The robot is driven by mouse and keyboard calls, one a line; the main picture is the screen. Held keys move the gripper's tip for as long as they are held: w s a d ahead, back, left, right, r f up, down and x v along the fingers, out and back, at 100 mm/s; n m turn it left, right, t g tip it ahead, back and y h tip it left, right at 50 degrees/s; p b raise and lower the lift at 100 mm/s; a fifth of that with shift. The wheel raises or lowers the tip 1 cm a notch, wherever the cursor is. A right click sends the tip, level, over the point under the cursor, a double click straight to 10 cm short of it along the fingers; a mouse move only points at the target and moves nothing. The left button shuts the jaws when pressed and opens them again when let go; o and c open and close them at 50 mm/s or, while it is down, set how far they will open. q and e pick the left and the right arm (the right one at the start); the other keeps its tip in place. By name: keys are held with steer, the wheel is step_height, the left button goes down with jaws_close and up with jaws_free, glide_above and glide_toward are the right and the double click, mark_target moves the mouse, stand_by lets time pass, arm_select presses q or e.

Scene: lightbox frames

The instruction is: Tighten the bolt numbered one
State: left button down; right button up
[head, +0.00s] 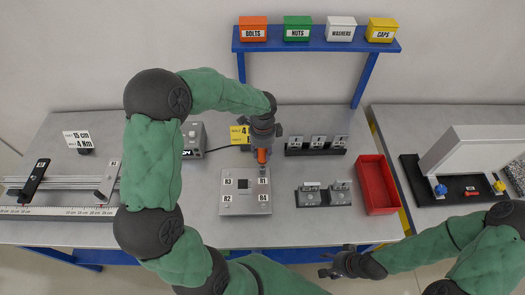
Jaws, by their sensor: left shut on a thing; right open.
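A square metal plate (246,202) lies on the grey bench with labels B1, B2, B3 and B4 near its corners. The B1 label (263,181) is at its far right corner. My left gripper (262,143) points down over that corner and is shut on an orange tool (262,156). The tool's lower end is just by the B1 corner. The bolt there is hidden or too small to make out, and I cannot tell if the tool touches it. My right gripper (344,262) is open and empty, off the bench's front edge.
A control box (193,140) and a yellow sign (239,134) stand behind the plate. Small racks (323,195) and a red tray (376,184) are to the right. A ruler fixture (65,211) lies left. A blue shelf (316,45) holds labelled bins above.

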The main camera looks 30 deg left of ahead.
arm_select(q)
steer(key=shift+f, duration=0.45)
stand_by(1.1)
steer(key=shift+s+d+f+b, duration=0.1)
steer(key=shift+s+f+b, duration=0.1)
steer(key=shift+f+b, duration=0.1)
stand_by(2.1)
steer(key=shift+r, duration=0.15)
steer(key=r+p, duration=0.4)
steer(key=r, duration=0.1)
steer(key=shift+w+r, duration=0.1)
steer(key=shift+w, duration=0.1)
stand_by(0.6)
